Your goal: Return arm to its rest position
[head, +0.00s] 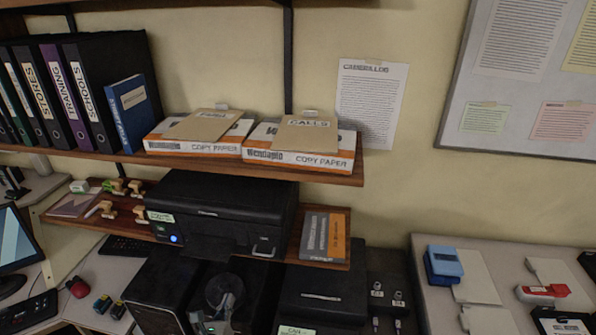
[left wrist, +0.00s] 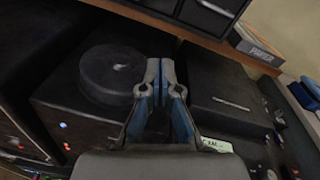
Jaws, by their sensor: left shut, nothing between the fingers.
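My left gripper (left wrist: 160,85) shows in the left wrist view with its two grey and blue fingers brought together and nothing between them. It is over black equipment, with a round black disc (left wrist: 108,72) to its left. In the head view, part of my left gripper (head: 215,318) shows low in the picture, in front of the black boxes under the shelf. Most of my left arm is out of view. My right gripper is in neither view.
A black printer (head: 220,215) stands on a wooden shelf above the black boxes (head: 320,285). A higher shelf (head: 300,173) holds binders and copy paper. Monitor and keyboard are at left. A pale table (head: 440,300) with stamps and cards is at right.

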